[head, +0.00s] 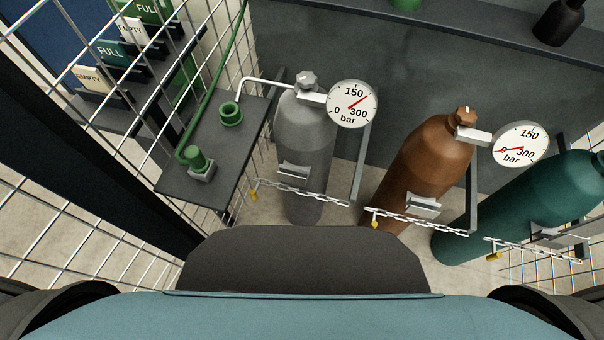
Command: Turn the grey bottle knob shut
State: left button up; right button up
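A white pipe (262,81) runs left from the neck area. Neither of my grippers shows in the head view.
A brown bottle (430,150) with its own gauge (520,146) and a green bottle (520,205) stand to the right behind chains. A dark shelf (185,168) with green fittings and a wire mesh wall (90,150) are at left.

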aim_at(306, 79)
jog(key=u, duration=0.9)
jog(key=k, duration=1.25)
jog(key=z, duration=1.4)
jog(key=i, duration=0.5)
jog(key=z, duration=0.05)
